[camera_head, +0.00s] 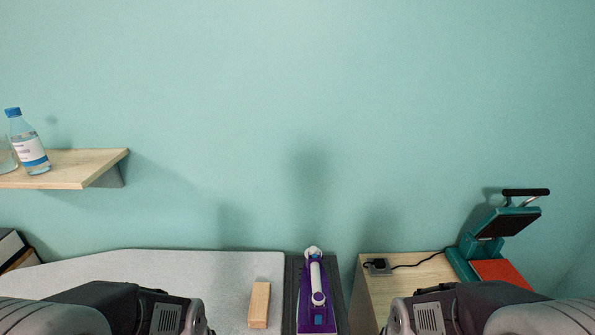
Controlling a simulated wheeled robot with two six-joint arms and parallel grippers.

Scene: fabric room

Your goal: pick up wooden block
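The wooden block (259,305) is a light tan, elongated piece. It lies on the grey ironing board (215,268), near the board's right end, with its long side pointing away from me. My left arm comes in at the bottom left, and its visible end is to the left of the block, apart from it. My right arm comes in at the bottom right, well to the right of the block. The fingers of both grippers are out of the picture.
A purple and white iron (317,295) stands on a dark rest just right of the block. A wooden cabinet (385,290) at right carries a teal heat press (490,240) and a socket with a cable. A wall shelf (90,165) at left holds a bottle (30,145).

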